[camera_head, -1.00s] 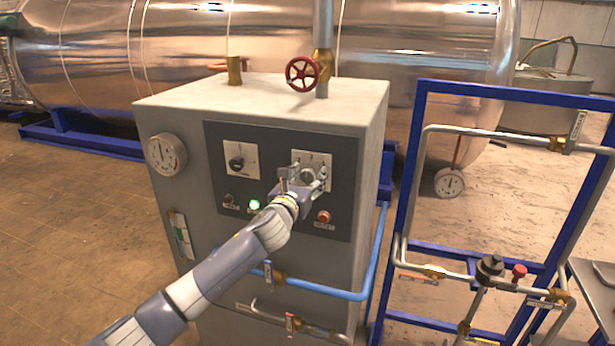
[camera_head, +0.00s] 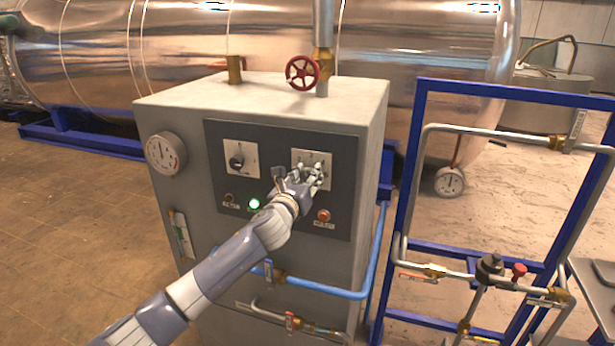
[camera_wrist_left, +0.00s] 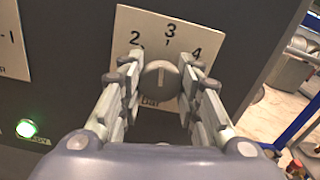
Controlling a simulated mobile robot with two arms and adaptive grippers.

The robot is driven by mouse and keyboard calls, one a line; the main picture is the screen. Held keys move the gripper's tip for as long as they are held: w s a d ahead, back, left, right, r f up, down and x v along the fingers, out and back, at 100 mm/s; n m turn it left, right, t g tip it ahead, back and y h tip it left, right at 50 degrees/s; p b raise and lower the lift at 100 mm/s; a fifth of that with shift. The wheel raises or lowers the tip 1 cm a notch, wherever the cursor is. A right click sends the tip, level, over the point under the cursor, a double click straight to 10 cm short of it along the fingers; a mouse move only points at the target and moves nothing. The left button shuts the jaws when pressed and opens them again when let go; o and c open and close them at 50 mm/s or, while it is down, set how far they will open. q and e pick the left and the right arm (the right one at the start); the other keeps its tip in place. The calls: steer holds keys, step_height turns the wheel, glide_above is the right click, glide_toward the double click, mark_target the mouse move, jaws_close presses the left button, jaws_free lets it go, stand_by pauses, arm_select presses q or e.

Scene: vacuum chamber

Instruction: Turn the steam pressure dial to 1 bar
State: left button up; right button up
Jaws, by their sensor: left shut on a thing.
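A grey dial knob (camera_wrist_left: 161,80) sits on a white plate (camera_wrist_left: 145,28) marked 2, 3 and 4, with a partly hidden label below. The light line on the knob points roughly up, toward the 3, in the left wrist view. My left gripper (camera_wrist_left: 162,88) is shut on this knob, with fingers on both sides of it. In the head view my left gripper (camera_head: 305,177) covers most of the right-hand plate (camera_head: 312,156) on the cabinet's dark panel. My right gripper is not in view.
A second dial (camera_head: 237,160) is left of the held one. A lit green lamp (camera_head: 254,204) and a red button (camera_head: 323,215) lie below. A round gauge (camera_head: 166,153) is on the grey cabinet. A blue pipe frame (camera_head: 412,160) stands at right.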

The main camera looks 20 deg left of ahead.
arm_select(q)
steer(key=n, duration=0.4)
steer(key=shift+n, duration=0.3)
steer(key=n, duration=0.4)
steer(key=shift+d+n, duration=0.1)
steer(key=shift+n, duration=0.2)
steer(key=n+b, duration=0.1)
steer(key=n, duration=0.3)
steer(key=shift+n, duration=0.3)
steer(key=shift+n+b, duration=0.3)
steer(key=shift+n, duration=1.8)
steer(key=o, duration=1)
steer(key=shift+o, duration=0.2)
steer(key=shift+r, duration=0.1)
steer(key=s, duration=1.2)
steer(key=shift+a, duration=0.25)
